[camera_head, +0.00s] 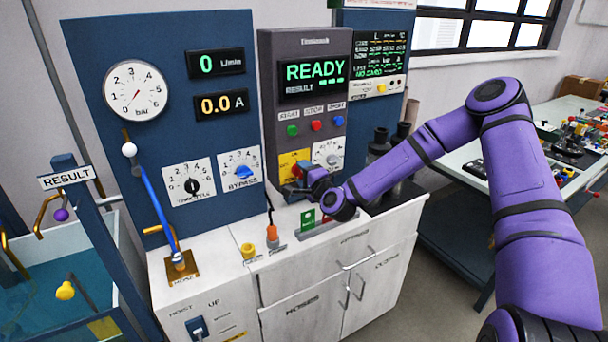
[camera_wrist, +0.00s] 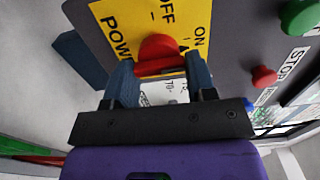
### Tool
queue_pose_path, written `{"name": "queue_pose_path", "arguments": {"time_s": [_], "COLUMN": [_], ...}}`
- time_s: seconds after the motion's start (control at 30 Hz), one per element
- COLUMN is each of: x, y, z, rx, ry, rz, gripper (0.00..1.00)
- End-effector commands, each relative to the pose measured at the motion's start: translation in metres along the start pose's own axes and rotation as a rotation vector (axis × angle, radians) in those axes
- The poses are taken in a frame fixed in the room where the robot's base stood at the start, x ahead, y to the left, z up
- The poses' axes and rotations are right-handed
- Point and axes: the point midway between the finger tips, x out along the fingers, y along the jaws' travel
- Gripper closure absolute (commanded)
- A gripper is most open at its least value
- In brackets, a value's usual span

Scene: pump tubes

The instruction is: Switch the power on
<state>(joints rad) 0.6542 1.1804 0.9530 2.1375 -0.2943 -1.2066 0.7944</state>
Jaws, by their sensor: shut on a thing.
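The power switch is a red knob (camera_wrist: 158,50) on a yellow plate (camera_wrist: 182,18) marked POWER, OFF and ON in the wrist view. My gripper (camera_wrist: 159,66) is shut on the red knob, with one blue finger on each side of it. The knob's exact setting cannot be told. The box's display (camera_head: 315,75) reads READY.
Green, red and blue buttons (camera_head: 316,125) sit above the plate, and a white dial (camera_head: 328,153) is right beside it. A blue panel (camera_head: 160,60) with a gauge, readouts and knobs stands left. Orange and yellow fittings (camera_head: 272,235) stand on the white cabinet top (camera_head: 215,255).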

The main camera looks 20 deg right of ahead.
Motion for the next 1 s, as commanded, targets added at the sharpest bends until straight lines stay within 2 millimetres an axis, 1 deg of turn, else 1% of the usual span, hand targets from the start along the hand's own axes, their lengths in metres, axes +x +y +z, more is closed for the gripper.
{"name": "queue_pose_path", "arguments": {"time_s": [0.03, 0.07, 0.1, 0.13, 0.4, 0.5, 0.57, 0.67, 0.9, 1.0], "x": [-0.001, -0.001, -0.001, -0.001, -0.001, -0.006, -0.013, -0.028, -0.074, -0.089], "y": [0.001, 0.001, 0.001, 0.001, 0.001, 0.001, 0.001, 0.001, 0.001, 0.001], "z": [-0.001, -0.001, -0.001, -0.001, 0.000, 0.000, -0.001, 0.000, -0.001, -0.001], "rx": [0.001, 0.001, 0.001, 0.001, 0.000, 0.000, 0.000, 0.000, 0.000, 0.000], "ry": [0.001, 0.001, 0.001, 0.001, 0.000, 0.000, 0.000, -0.001, 0.000, 0.001], "rz": [0.003, 0.003, 0.003, 0.003, 0.001, 0.002, 0.002, 0.003, 0.003, 0.003], "gripper": [0.44, 0.37, 0.28, 0.23, 0.23, 0.23, 0.23, 0.23, 0.23, 0.23]}}
